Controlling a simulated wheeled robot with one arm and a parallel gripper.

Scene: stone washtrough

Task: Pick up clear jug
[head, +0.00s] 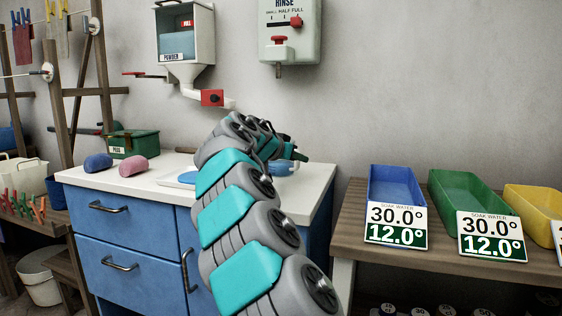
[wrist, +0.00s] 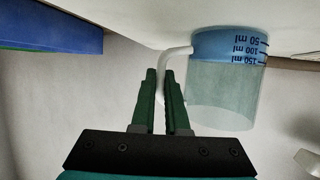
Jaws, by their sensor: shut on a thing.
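The clear jug (wrist: 224,98) shows upside down in the wrist view, with blue liquid at its base and dark ml marks on its side. Its pale handle (wrist: 176,51) runs between the fingers of my gripper (wrist: 164,78), which is shut on it. The jug's base is close to the white worktop; I cannot tell whether they touch. In the head view my arm hides most of this spot. Only a small blue patch (head: 284,168) shows beside the dark green fingers, and I cannot tell whether it is the jug.
The white worktop (head: 130,184) on blue drawers holds a pale blue flat piece, blue and pink rolls (head: 133,166) and a green peg box (head: 134,144). A powder dispenser (head: 186,35) and rinse tank (head: 290,32) hang above. Blue, green and yellow trays stand on a right-hand bench (head: 350,215).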

